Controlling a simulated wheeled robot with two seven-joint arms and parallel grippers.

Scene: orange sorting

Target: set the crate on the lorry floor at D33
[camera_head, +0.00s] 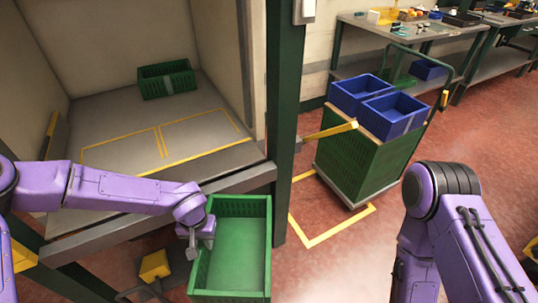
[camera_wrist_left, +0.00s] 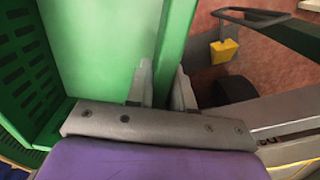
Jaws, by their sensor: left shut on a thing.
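A green crate (camera_head: 238,262) hangs in front of the lorry, near the right end of its front edge. It looks empty, and its wall also shows in the left wrist view (camera_wrist_left: 100,45). My left gripper (camera_head: 204,238) is shut on the crate's left wall; its two fingers (camera_wrist_left: 162,88) stand either side of that wall. The lorry floor (camera_head: 118,122) is grey, with two yellow outlined bays near the front edge, both empty. No D33 label is readable. My right arm is at the right, but its gripper is out of view.
Another green crate (camera_head: 167,80) stands at the back of the lorry floor. A dark green post (camera_head: 285,110) rises close to the held crate's right. A trolley with a green body (camera_head: 365,160) carries blue crates (camera_head: 398,112). A workbench (camera_head: 425,32) stands behind.

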